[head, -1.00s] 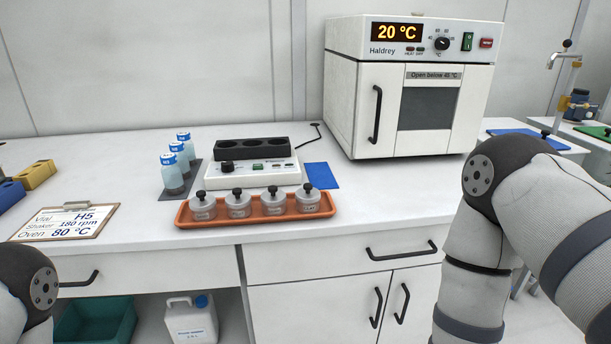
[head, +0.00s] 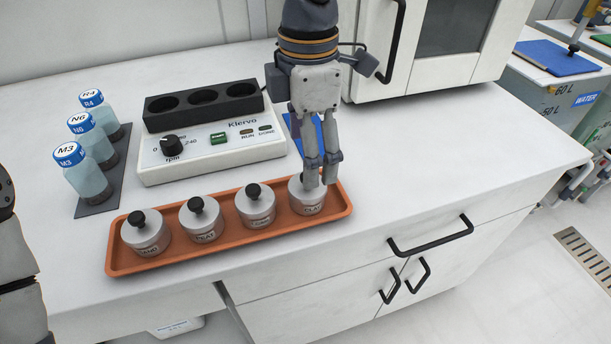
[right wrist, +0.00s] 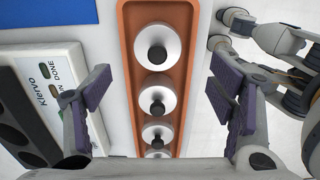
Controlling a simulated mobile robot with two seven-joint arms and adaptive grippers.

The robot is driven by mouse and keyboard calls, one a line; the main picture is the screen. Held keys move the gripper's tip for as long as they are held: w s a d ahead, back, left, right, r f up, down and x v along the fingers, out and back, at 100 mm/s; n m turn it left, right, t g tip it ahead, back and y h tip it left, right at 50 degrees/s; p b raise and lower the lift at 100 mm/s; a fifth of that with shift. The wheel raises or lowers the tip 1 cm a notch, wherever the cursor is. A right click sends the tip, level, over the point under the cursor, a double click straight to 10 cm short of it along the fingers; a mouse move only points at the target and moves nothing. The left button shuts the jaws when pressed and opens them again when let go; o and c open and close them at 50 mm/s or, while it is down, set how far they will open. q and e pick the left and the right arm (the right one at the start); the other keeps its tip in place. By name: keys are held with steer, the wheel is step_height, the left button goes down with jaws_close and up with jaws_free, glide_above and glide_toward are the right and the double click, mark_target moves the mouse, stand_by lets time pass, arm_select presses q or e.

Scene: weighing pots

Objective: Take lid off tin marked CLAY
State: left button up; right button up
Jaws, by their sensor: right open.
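A row of grey tins with black-knobbed lids stands in an orange tray (head: 225,247). The rightmost tin (head: 309,208) in the head view has a label that seems to read CLAY; its lid is on and its knob is hidden behind my right gripper. My right gripper (head: 321,178) points down over this tin, open and empty. In the right wrist view the same tin (right wrist: 157,30) is at the top, with its knob showing, and the open fingers of my right gripper (right wrist: 160,92) lie on either side of the row. My left gripper is out of view.
The other lidded tins (head: 255,207) stand to the left in the tray. Behind it are the Klervo shaker (head: 215,150), several blue-capped vials (head: 87,180) and a blue mat (head: 293,125). A white oven (head: 460,50) stands back right. The bench right of the tray is clear.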

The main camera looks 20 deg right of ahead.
step_height(320, 180, down, 6)
steer(key=shift+w+f, duration=0.1)
steer(key=shift+w, duration=0.05)
steer(key=c, duration=1)
steer(key=shift+o, duration=0.2)
